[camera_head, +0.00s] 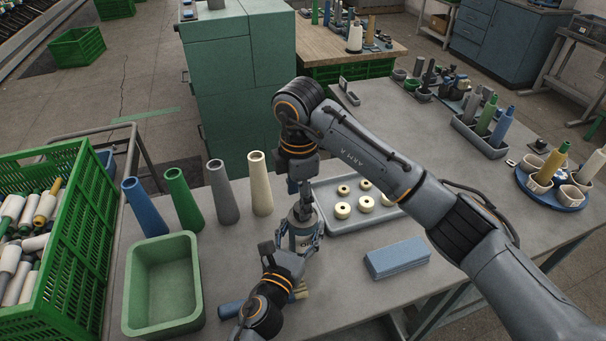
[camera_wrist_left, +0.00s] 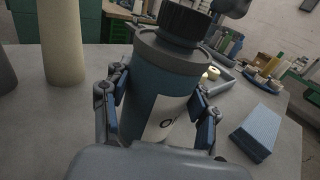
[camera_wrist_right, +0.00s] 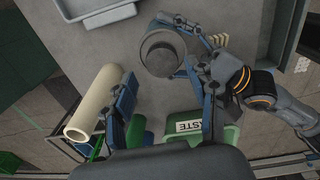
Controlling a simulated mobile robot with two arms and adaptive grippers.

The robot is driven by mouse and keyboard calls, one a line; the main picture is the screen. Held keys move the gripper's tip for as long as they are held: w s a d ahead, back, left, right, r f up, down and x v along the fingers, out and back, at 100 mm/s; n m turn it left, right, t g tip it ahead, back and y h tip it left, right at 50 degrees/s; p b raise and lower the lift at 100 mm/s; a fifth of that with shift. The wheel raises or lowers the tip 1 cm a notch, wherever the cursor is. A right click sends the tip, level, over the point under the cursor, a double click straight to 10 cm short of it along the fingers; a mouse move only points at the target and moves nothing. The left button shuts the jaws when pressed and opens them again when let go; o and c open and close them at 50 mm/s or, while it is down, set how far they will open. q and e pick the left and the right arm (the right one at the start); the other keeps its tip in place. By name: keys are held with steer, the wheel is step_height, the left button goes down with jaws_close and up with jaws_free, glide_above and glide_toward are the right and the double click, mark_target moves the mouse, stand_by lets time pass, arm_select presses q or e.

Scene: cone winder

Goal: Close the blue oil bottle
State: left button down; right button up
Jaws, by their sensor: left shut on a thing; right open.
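The blue oil bottle (camera_head: 303,241) stands upright on the table, with a pale label, blue body and grey shoulder. My left gripper (camera_wrist_left: 160,105) is shut around its body in the left wrist view. A black ribbed cap (camera_wrist_left: 186,20) sits at the bottle's top there; I cannot tell how tight it is. From above, in the right wrist view, the top shows as a dark round disc (camera_wrist_right: 163,52) in a lighter rim. My right gripper (camera_wrist_right: 165,88) is open and empty, pointing down just above the bottle; in the head view (camera_head: 301,192) it hides part of the top.
A green bin (camera_head: 162,285) and several yarn cones (camera_head: 222,192) stand left of the bottle. A tray of rings (camera_head: 362,202) and a blue block (camera_head: 397,258) lie to the right. A green crate (camera_head: 75,240) of spools is at far left. Some table right of the block is clear.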

steer(key=n, duration=0.4)
steer(key=r+n, duration=0.1)
steer(key=n, duration=0.1)
steer(key=shift+a, duration=0.25)
steer(key=n, duration=0.4)
steer(key=shift+a+r, duration=0.1)
steer(key=shift+r, duration=0.2)
steer(key=n, duration=0.4)
steer(key=shift+r, duration=0.25)
steer(key=n, duration=0.4)
steer(key=shift+a+r, duration=0.1)
steer(key=shift+r, duration=0.15)
steer(key=n, duration=0.3)
steer(key=shift+r+n, duration=0.25)
steer(key=shift+n, duration=0.15)
steer(key=n, duration=0.5)
steer(key=shift+r+n, duration=0.3)
steer(key=shift+n, duration=0.1)
steer(key=n, duration=0.5)
steer(key=shift+d+r+n, duration=0.2)
steer(key=shift+r+n, duration=0.1)
steer(key=shift+r, duration=0.05)
steer(key=n, duration=0.5)
steer(key=shift+d+r+n, duration=0.2)
steer(key=shift+r+n, duration=0.1)
steer(key=n, duration=0.5)
steer(key=shift+d+r, duration=0.2)
steer(key=shift+r, duration=0.15)
steer(key=n, duration=0.5)
steer(key=shift+d+r, duration=0.25)
